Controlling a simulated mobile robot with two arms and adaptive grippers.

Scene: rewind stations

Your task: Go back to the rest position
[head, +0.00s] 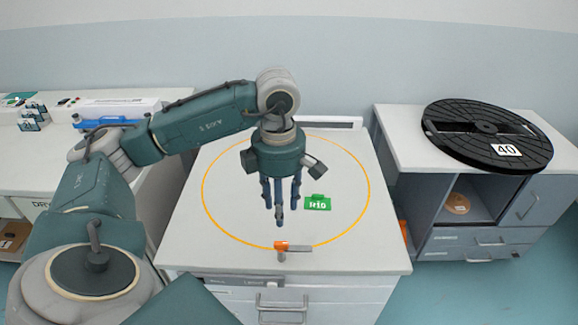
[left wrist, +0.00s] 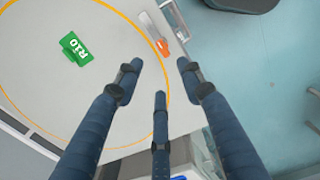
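My left gripper (head: 280,205) hangs over the white table (head: 350,258), pointing down, inside the orange ring (head: 206,205) marked on its top. Its three blue fingers are spread apart with nothing between them. They also show in the left wrist view (left wrist: 158,85), open and empty. A green tag reading R10 (head: 317,202) is on the table just right of the fingers; it shows at the upper left of the left wrist view (left wrist: 75,48). My right gripper is in neither view.
An orange-and-grey tool (head: 290,247) lies near the table's front edge. A black reel marked 40 (head: 485,140) lies on the right cabinet (head: 395,140). The left bench (head: 60,165) holds a blue item (head: 100,122) and small boxes (head: 33,115).

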